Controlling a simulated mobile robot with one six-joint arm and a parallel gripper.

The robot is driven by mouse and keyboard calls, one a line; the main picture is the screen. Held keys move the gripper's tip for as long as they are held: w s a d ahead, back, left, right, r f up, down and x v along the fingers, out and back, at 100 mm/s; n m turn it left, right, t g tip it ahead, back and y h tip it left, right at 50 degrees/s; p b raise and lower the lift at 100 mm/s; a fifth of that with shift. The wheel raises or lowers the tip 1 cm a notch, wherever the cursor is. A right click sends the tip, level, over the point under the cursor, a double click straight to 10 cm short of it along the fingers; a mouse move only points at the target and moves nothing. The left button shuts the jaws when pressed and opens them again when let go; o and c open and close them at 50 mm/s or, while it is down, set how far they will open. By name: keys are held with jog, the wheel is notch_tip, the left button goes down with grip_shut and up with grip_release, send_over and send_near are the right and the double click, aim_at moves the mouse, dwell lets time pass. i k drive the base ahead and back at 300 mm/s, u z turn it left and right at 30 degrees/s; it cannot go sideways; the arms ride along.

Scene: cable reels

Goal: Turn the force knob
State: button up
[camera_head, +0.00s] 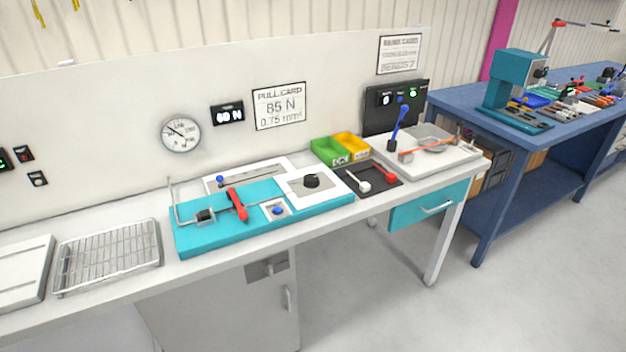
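A round black knob (311,181) sits on a white plate at the right part of a teal device (225,236) on the white bench. It appears to be the force knob; its pointer mark is too small to read. A small black display (228,113) on the wall panel seems to read 60 N. A white pull card (279,106) right of it reads 85 N and 0.75 mm². A round dial gauge (181,132) hangs left of the display. My gripper is not in view.
A red lever (237,204) and a blue button (277,211) are on the device near the knob. A wire rack (108,256) lies to the left. Green (340,151) and yellow bins stand behind a black tray with two handled tools. Floor in front is clear.

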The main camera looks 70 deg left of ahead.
aim_at(311, 180)
jog(key=u, duration=3.35)
jog(key=i, duration=0.1)
jog(key=z, duration=2.9)
jog(key=k, duration=0.15)
jog(key=u, duration=3.35)
jog(key=i, duration=0.4)
